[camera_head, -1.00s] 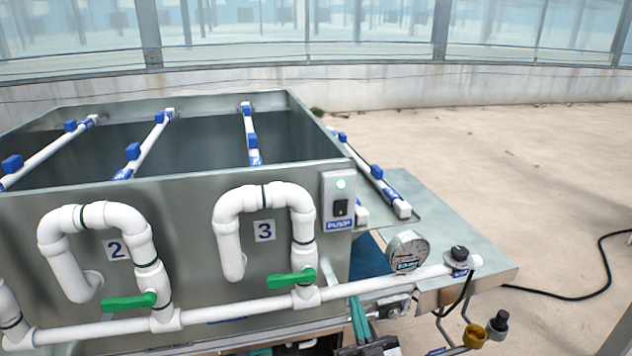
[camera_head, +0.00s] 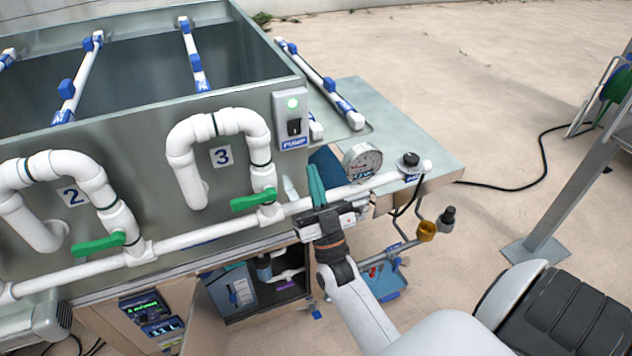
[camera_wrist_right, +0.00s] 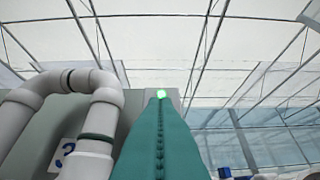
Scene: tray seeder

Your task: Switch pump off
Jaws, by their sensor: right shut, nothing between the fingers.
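The grey pump switch box (camera_head: 291,119) is on the tank's front wall near its right corner, with a lit green lamp on top, a black rocker (camera_head: 294,127) and a blue PUMP label below. My right gripper (camera_head: 316,184) is shut and empty, teal fingers pointing up, below and a little right of the box and apart from it. In the right wrist view the shut fingers (camera_wrist_right: 160,125) cover most of the box; only its top and the green lamp (camera_wrist_right: 162,94) show, and the rocker is hidden. My left gripper is not in view.
White pipe loops 2 (camera_head: 88,165) and 3 (camera_head: 232,122) with green valve handles stand left of the box. A pressure gauge (camera_head: 362,161) and a black knob (camera_head: 410,160) sit to the right. The white horizontal pipe (camera_head: 215,232) runs close to my gripper.

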